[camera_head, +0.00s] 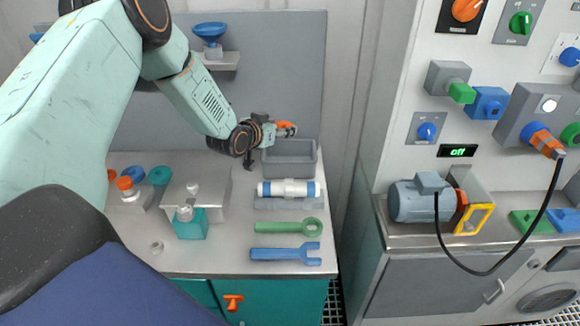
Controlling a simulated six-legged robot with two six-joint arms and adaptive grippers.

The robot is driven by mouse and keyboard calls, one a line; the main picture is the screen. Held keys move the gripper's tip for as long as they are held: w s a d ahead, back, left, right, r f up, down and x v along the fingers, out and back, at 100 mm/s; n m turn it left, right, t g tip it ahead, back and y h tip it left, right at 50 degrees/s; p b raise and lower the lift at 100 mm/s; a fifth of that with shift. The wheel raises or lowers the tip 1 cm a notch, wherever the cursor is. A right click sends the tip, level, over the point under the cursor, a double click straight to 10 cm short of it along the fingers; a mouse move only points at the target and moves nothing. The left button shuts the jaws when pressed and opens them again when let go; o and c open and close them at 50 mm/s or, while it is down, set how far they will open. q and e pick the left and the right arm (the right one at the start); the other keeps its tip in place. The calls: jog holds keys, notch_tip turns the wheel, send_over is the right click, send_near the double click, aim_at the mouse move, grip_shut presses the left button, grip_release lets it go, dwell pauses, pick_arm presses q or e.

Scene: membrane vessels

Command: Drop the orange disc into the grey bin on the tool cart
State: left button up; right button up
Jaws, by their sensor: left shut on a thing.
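My left gripper (276,131) reaches in from the upper left, above the back edge of the cart top. It is shut on the orange disc (286,125), which shows as a small orange shape between its fingertips. The grey bin (291,171) is an open rectangular box at the back right of the tool cart (220,255). My right gripper does not show.
A white cylinder with blue ends (289,188) lies just in front of the bin. A green wrench (289,226) and a blue wrench (286,253) lie nearer. A grey stand (211,190) is left of the bin. A control panel (400,110) stands to the right.

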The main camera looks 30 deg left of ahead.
pick_arm(q)
jog(key=shift+w+a+f+b, duration=0.15)
jog(key=shift+f+b, duration=0.1)
jog(key=shift+f, duration=0.35)
jog(key=shift+w+a+f+b, duration=0.1)
jog(key=shift+f+b, duration=0.15)
jog(key=shift+f, duration=0.35)
jog(key=shift+s+d+r, duration=0.1)
jog(key=shift+s+r, duration=0.2)
jog(key=o, duration=0.8)
jog(key=shift+c, duration=0.2)
jog(key=o, duration=0.5)
jog(key=shift+w+f, duration=0.2)
jog(key=shift+w, duration=0.1)
jog(key=v, duration=1.2)
jog(key=shift+s+r, duration=0.25)
jog(key=shift+s, duration=0.05)
jog(key=shift+w+f, duration=0.1)
